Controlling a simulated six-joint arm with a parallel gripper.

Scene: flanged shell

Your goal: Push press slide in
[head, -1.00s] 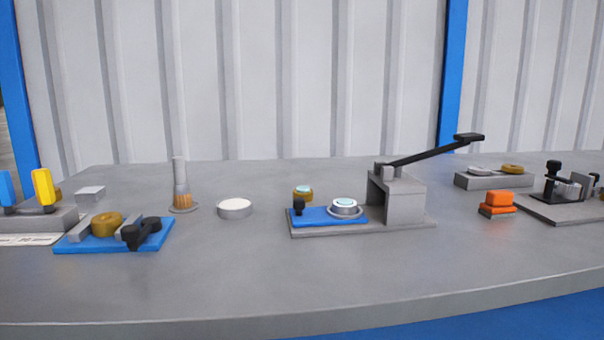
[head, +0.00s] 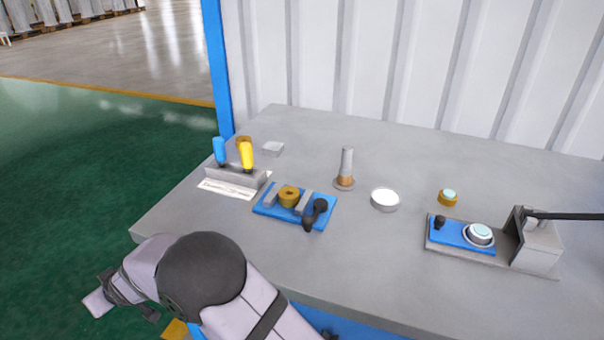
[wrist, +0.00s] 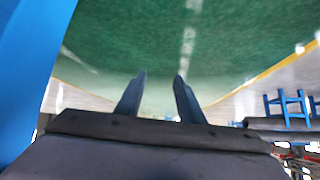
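The press (head: 536,240) stands at the right of the bench in the head view, its black lever running out of the frame. Its blue slide (head: 456,236) lies on the grey base to the left of the press body. The slide has a black knob (head: 440,222) at its left end and carries a round metal part with a pale top (head: 480,234). The slide sits outside the press body. My gripper (wrist: 158,84) shows in the wrist view with two fingers apart and nothing between them. It faces the green floor, away from the press.
A blue clamp plate with a brass ring (head: 289,195), a brush (head: 345,170), a white-filled dish (head: 385,198) and a brass piece with a pale top (head: 448,197) stand on the bench. A holder with blue and yellow handles (head: 237,172) is at the left. The front middle of the bench is clear.

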